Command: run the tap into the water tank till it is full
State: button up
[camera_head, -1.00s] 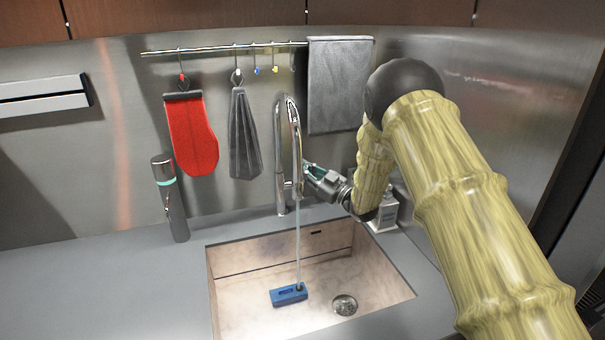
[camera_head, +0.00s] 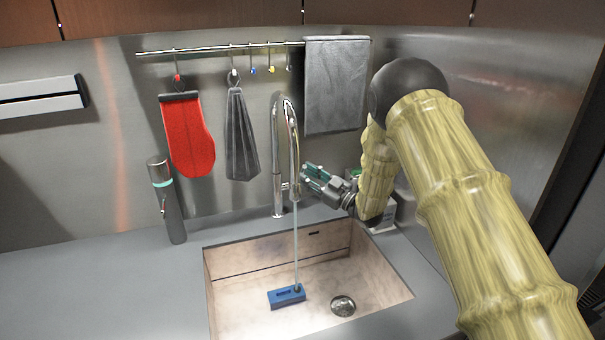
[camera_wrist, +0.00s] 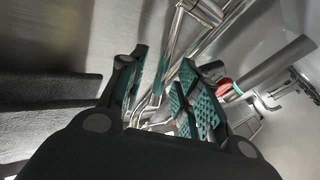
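The chrome tap (camera_head: 277,150) stands behind the sink, and a thin stream of water falls from its spout. The blue water tank (camera_head: 287,296) lies on the sink floor, and the stream comes down at its right end, by a small dark opening. The water level inside it cannot be seen. My gripper (camera_head: 308,178) is just right of the tap, near its side lever. In the wrist view my gripper (camera_wrist: 160,88) has its green-padded fingers apart, with the chrome tap (camera_wrist: 178,35) beyond them. I see nothing held between them.
The sink (camera_head: 235,262) has a drain (camera_head: 343,306) right of the tank. A dispenser bottle (camera_head: 384,215) stands behind my wrist. A dark cylinder (camera_head: 168,200) stands left on the counter (camera_head: 90,270), which is otherwise clear. A red mitt (camera_head: 187,137) and cloths hang from a rail.

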jog(key=v, duration=0.9)
jog(key=shift+s+d, duration=0.2)
jog(key=shift+d, duration=0.05)
jog(key=shift+f, duration=0.1)
